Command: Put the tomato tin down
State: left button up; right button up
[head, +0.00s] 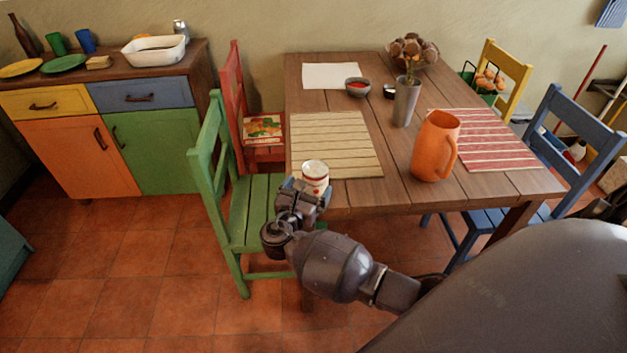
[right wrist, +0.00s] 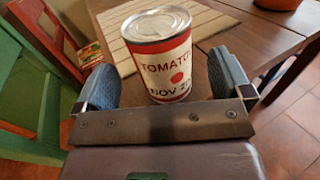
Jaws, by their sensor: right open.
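The tomato tin (head: 315,176) is white and red with a silver lid. It stands upright at the near left edge of the wooden table (head: 400,193), just in front of the striped beige mat. In the right wrist view the tin (right wrist: 168,68), lettered "TOMATO", stands between the two fingers of my right gripper (right wrist: 165,82). In the head view my right gripper (head: 304,191) is at the table edge. My left gripper is not in view.
An orange jug (head: 435,146), a metal vase (head: 406,102) and a small bowl (head: 358,87) stand on the table. The beige mat (head: 336,145) is bare. A green chair (head: 222,160) stands close left of my right gripper, and a blue chair (head: 560,125) stands at the right.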

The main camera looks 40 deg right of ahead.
jog(key=v, duration=0.8)
jog(key=s+f+m+g+y, duration=0.1)
jog(key=s+f+m+y, duration=0.8)
jog(key=s+f, duration=0.35)
jog(key=s+r+m+t+y, duration=0.2)
jog(key=s+m+y, duration=0.4)
jog(key=s+m, duration=0.5)
jog(key=r+m, duration=0.1)
jog(key=m, duration=0.2)
jog(key=shift+r+t+p, duration=0.4)
